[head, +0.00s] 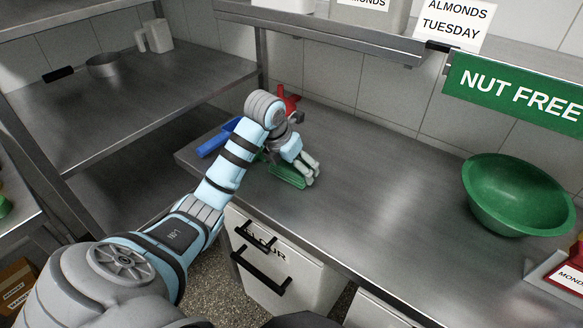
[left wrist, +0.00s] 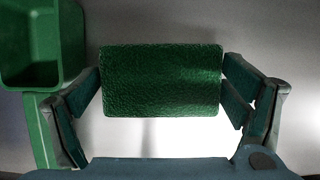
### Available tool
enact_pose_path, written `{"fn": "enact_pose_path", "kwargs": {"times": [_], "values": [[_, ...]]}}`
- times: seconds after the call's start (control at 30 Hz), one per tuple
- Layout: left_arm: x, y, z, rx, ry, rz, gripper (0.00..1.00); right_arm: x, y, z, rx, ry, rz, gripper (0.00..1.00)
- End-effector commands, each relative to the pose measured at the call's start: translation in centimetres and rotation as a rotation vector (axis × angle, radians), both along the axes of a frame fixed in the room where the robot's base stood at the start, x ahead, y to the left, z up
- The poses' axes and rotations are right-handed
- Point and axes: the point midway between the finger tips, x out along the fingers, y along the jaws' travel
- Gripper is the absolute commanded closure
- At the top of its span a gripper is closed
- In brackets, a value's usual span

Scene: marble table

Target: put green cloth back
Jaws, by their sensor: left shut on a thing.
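The green cloth (left wrist: 160,80) is a folded, rough-textured block in the left wrist view. It sits between the fingers of my left gripper (head: 310,174), which is shut on it. In the head view the gripper points down low over the steel counter, and I cannot clearly make out the cloth there. A green scoop-like container (left wrist: 70,45) with a handle lies just left of the cloth in the left wrist view. Green also shows beside the fingers in the head view, probably this container. My right gripper is not in view.
A blue scoop (head: 218,138) and a red object (head: 288,99) lie near my left wrist. A large green bowl (head: 518,195) stands at the right of the counter (head: 390,190). The counter's middle is clear. An upper shelf (head: 330,30) and a green sign (head: 520,92) overhang the back.

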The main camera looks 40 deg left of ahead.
Motion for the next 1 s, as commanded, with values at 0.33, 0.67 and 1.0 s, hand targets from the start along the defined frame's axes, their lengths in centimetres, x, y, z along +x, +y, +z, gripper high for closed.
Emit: {"fn": "enact_pose_path", "kwargs": {"times": [0.33, 0.67, 1.0], "values": [[0.0, 0.0, -0.5, 0.0, 0.001, 0.001, 0.07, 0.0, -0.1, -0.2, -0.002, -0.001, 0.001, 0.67], [0.0, 0.0, -0.4, 0.0, 0.0, 0.001, 0.0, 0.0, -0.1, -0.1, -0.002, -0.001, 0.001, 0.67], [-0.9, 0.1, 2.2, 0.003, -0.003, 0.0, 0.0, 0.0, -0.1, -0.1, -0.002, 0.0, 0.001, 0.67]]}}
